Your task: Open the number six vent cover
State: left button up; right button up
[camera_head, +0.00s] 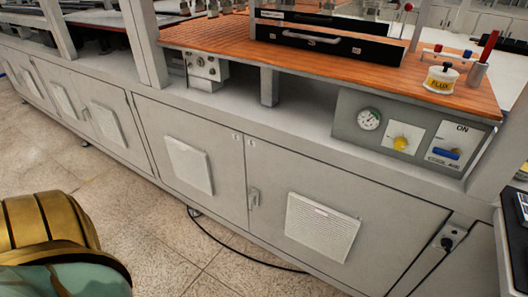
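Several pale louvred vent covers sit on the grey cabinet fronts below the bench. The nearest vent cover (320,226) is on the right door and looks flat against it. Another vent cover (189,166) is on the door to its left. Smaller vent covers (107,122) and (65,101) continue along the cabinets toward the upper left. I can read no numbers on them, so I cannot tell which is number six. All look closed. Neither of my grippers is in view.
A door latch (254,198) is between the two near doors. A black cable (235,251) lies on the tiled floor along the cabinet base. A control panel (410,133) with gauge, yellow knob and blue switch is above.

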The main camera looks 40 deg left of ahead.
aim_at(317, 231)
jog(key=u, duration=0.75)
